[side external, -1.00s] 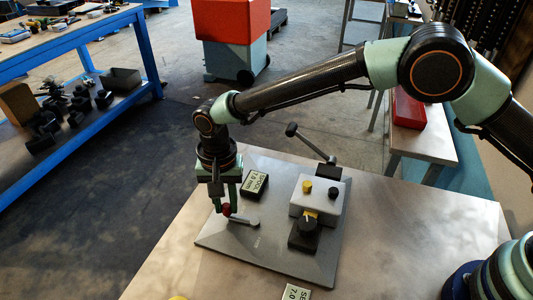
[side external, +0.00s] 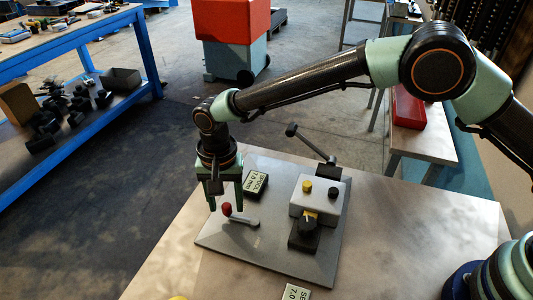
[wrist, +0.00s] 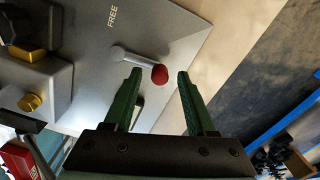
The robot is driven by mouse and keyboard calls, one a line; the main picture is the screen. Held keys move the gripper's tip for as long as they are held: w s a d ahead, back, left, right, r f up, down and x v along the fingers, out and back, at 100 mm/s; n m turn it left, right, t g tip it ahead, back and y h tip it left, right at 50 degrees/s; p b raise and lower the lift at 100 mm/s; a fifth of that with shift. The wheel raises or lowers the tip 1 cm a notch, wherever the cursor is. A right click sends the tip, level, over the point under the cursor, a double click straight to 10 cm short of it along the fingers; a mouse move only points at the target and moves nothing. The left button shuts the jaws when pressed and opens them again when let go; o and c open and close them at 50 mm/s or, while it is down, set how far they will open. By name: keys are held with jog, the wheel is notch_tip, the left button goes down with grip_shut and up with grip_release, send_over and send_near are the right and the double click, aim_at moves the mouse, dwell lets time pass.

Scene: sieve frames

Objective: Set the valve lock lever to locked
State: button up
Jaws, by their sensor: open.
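The valve lock lever (side external: 243,219) is a short grey bar with a red knob (side external: 227,209) at its left end. It lies near the left side of a grey plate (side external: 215,242). In the wrist view the lever (wrist: 135,57) and its red knob (wrist: 160,74) show just ahead of my fingertips, and a FREE label (wrist: 113,16) is printed on the plate. My gripper (side external: 225,203) is open and empty over the knob. In the wrist view my gripper (wrist: 160,75) has one finger on each side of the knob, with visible gaps. The locked mark cannot be read.
A black label block (side external: 256,184) stands behind the lever. A grey box (side external: 318,199) with yellow and black buttons and a dark knob (side external: 308,220) stand to the right. A long lever (side external: 310,144) rises behind the box. The table (side external: 420,235) is clear at right.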

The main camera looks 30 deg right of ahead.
aim_at(226, 205)
notch_tip(226, 205, up, 12)
dwell(0.4)
jog(key=shift+f, duration=0.1)
jog(key=s+d+r+n+t+y, duration=0.1)
jog(key=d+r, duration=0.5)
jog(key=d, duration=0.4)
jog(key=d+r+n+t, duration=0.1)
jog(key=d+r+t, duration=0.1)
jog(key=d+r, duration=0.6)
jog(key=s+d+f+n+t, duration=0.1)
jog(key=s+d+f, duration=0.1)
jog(key=s+d, duration=0.4)
jog(key=s+d+f+n+t+h, duration=0.1)
jog(key=s+d, duration=0.4)
jog(key=d, duration=0.5)
jog(key=shift+s+d+f+n+t, duration=0.35)
jog(key=shift+f+n, duration=0.25)
jog(key=shift+f, duration=0.15)
